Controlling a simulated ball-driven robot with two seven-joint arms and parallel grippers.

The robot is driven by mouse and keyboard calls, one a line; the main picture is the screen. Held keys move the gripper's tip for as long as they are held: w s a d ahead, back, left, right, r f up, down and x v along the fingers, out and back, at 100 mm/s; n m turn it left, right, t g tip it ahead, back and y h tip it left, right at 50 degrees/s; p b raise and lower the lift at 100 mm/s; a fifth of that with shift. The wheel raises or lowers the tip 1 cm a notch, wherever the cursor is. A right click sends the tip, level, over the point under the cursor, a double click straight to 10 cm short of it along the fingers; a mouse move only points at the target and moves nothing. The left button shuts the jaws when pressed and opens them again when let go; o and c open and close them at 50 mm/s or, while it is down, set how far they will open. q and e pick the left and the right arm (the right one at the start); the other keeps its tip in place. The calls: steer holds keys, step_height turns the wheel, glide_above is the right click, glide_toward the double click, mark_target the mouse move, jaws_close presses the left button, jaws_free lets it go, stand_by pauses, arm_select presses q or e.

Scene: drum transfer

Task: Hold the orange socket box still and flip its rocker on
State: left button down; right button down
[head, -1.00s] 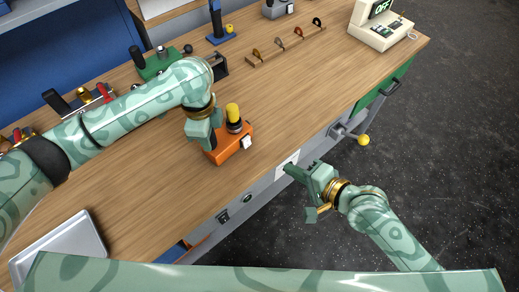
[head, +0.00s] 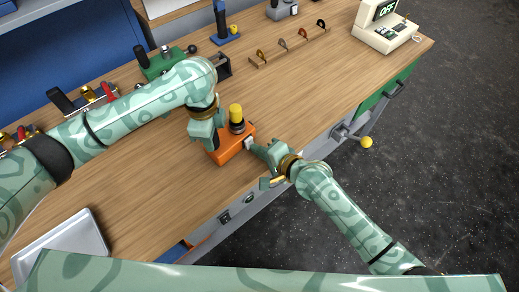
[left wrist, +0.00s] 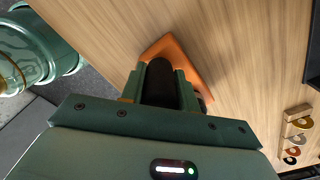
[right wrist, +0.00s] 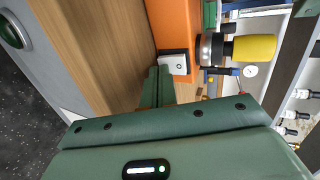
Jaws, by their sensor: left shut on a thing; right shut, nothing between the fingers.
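The orange socket box (head: 229,150) sits on the wooden bench near its front edge, with a yellow-capped black plug (head: 236,118) standing on it. Its white rocker (head: 249,143) is on the side facing right; the right wrist view shows the rocker plate (right wrist: 174,64) close up. My left gripper (head: 215,146) is shut on the box from the left; in the left wrist view the box (left wrist: 172,48) shows around its fingers. My right gripper (head: 257,149) is shut and empty, its tips right at the rocker; I cannot tell whether they touch.
A metal tray (head: 62,250) lies at the bench's front left. A green device (head: 160,64), a rack with several rings (head: 290,44) and a cream box reading OFF (head: 386,28) stand toward the back and right. A yellow-knobbed lever (head: 366,142) sticks out from the bench front.

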steer(key=shift+w+a+f, duration=0.15)
steer(key=shift+w+a, duration=0.05)
steer(key=shift+a, duration=0.05)
stand_by(0.4)
steer(key=shift+r, duration=0.95)
steer(key=shift+w, duration=0.1)
